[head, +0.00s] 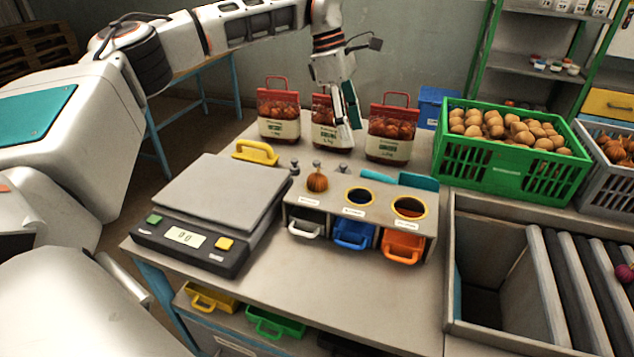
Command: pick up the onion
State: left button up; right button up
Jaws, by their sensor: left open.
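A brown onion (317,182) sits at the leftmost hole of a grey sorting box (296,214) on the table. The box's other two round holes, ringed in yellow, look empty. My left gripper (348,124) hangs from above, pointing down, with its fingers apart and nothing between them. It is above and to the right of the onion, apart from it, in front of the middle red-topped sack (325,136), which it partly hides. My right gripper is not in view.
A scale (212,200) stands left of the box. Red-topped sacks (279,117) (391,131) stand behind. A green crate (489,173) of potatoes and a grey crate (594,178) of onions are at right. A purple round item (624,273) lies on rollers (571,270).

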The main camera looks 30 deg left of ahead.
pick_arm(q)
jog(key=w+d+r+t+h, duration=0.3)
jog(key=w+d+r+h, duration=0.2)
jog(key=d+r, duration=0.25)
jog(key=w+d+r+t+h, duration=0.3)
jog(key=w+d+r+h, duration=0.15)
jog(key=d+r, duration=0.35)
jog(key=w+a+r+n+t+y, duration=0.3)
jog(key=w+a+r+n+t, duration=0.6)
jog(key=w+n+t, duration=0.15)
jog(key=w+a+f+n+g+y, duration=0.1)
jog(key=w+a+f+n+y, duration=0.1)
jog(key=a+f+n+y, duration=0.8)
jog(key=m+g, duration=0.1)
jog(key=g, duration=1.5)
send_over(317, 176)
jog(key=f, duration=2)
jog(key=shift+w+a+f, duration=0.15)
jog(key=shift+w+f, duration=0.05)
jog(key=shift+w, duration=0.2)
jog(key=shift+s+f+m, duration=0.15)
jog(key=shift+f+m, duration=0.1)
jog(key=shift+f, duration=0.05)
jog(key=f, duration=0.7)
jog(key=shift+w+a+f, duration=0.1)
jog(key=shift+w, duration=0.1)
jog(key=c, duration=1.3)
